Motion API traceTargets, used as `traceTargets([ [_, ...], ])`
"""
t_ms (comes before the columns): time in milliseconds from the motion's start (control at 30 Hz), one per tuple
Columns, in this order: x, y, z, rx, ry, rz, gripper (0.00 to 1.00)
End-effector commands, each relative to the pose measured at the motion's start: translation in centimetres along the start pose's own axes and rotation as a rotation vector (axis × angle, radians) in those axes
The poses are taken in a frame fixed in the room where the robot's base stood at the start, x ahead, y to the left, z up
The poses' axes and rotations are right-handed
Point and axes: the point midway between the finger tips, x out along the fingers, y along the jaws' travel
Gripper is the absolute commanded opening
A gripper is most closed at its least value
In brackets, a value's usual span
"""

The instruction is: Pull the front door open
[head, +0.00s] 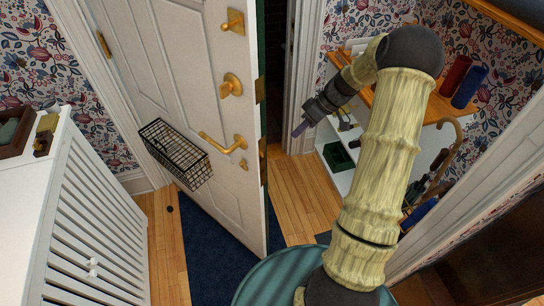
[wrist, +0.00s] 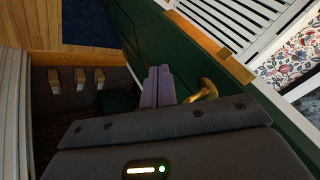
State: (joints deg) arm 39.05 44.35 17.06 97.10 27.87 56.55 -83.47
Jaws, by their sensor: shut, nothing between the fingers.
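The front door (head: 185,80) stands partly open, its white inner face toward me in the head view. It has a brass lever handle (head: 228,146), brass locks above it and a black wire basket (head: 175,155). Its green outer face (wrist: 140,45) fills much of the wrist view, with a brass knob (wrist: 205,92) on it. My gripper (head: 299,130) is past the door's free edge, to its right in the head view. Its purple fingers (wrist: 158,88) are shut and empty, close to the green face and left of the brass knob. I cannot tell whether they touch the door.
A white slatted cabinet (head: 80,225) stands at the left. A white shelf unit (head: 345,170) with a wooden top is behind my arm, with red and blue cylinders (head: 468,88) at the right. A dark blue mat (head: 215,250) lies under the door. Wooden floor shows beside it.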

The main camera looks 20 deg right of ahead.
Motion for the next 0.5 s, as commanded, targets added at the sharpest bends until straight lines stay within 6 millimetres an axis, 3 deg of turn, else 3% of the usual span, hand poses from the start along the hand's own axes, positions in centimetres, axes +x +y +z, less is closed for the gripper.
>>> traceTargets([
  [267, 1.1, -0.1, -0.1, 0.0, -0.003, -0.002, 0.0],
  [500, 4.6, -0.2, 0.0, 0.002, -0.005, -0.003, 0.0],
])
